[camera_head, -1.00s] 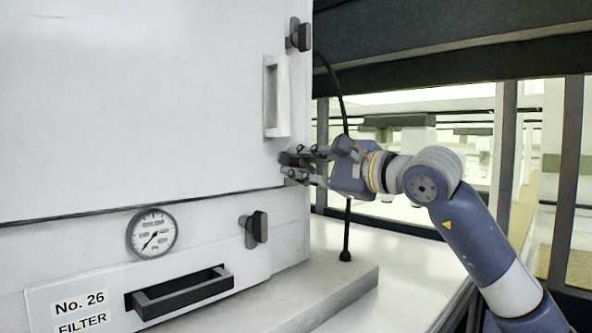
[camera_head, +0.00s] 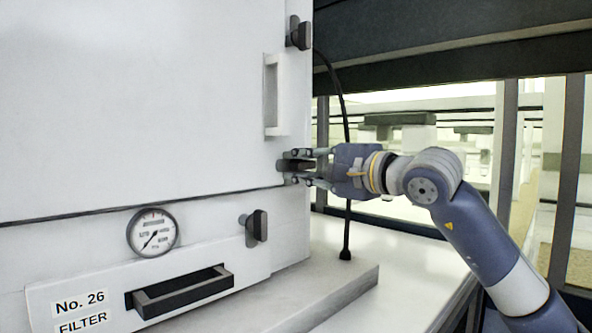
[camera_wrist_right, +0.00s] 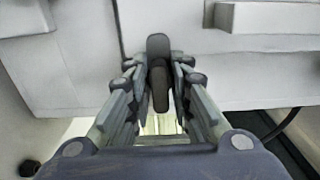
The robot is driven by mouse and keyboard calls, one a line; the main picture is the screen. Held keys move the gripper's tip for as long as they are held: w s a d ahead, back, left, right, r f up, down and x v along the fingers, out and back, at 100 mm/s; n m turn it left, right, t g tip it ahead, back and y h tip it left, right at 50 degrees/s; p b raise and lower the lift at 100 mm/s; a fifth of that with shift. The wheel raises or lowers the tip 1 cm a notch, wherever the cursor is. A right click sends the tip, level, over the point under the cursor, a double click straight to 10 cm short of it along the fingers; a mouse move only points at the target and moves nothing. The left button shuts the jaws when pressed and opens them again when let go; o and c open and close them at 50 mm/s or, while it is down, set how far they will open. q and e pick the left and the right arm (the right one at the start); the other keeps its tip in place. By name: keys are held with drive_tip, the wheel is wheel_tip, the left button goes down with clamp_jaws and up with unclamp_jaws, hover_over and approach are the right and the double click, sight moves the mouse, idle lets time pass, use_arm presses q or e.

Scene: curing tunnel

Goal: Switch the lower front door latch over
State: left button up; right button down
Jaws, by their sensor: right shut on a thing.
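The lower front door latch (camera_head: 290,163) is a small dark handle at the lower right edge of the large white door (camera_head: 140,100). In the head view it lies roughly sideways, level with my right gripper. My right gripper (camera_head: 302,166) is shut on the latch, its fingers on either side of it. In the right wrist view the dark latch (camera_wrist_right: 158,75) stands between the fingertips of my right gripper (camera_wrist_right: 158,77). The fingers partly hide the latch in the head view. My left gripper is not in view.
A white door handle (camera_head: 277,95) and an upper dark latch (camera_head: 299,33) are above. Below are a pressure gauge (camera_head: 152,232), another dark latch (camera_head: 256,227) and a filter drawer (camera_head: 183,291). A black cable (camera_head: 346,215) hangs close behind the gripper.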

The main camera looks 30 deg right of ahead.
drive_tip(key=shift+s+a, duration=0.1)
drive_tip(key=shift+a, duration=0.05)
drive_tip(key=c, duration=1.6)
unclamp_jaws()
drive_tip(key=shift+s+a, duration=0.15)
drive_tip(key=shift+r, duration=0.1)
drive_tip(key=v, duration=0.7)
drive_tip(key=shift+s, duration=0.1)
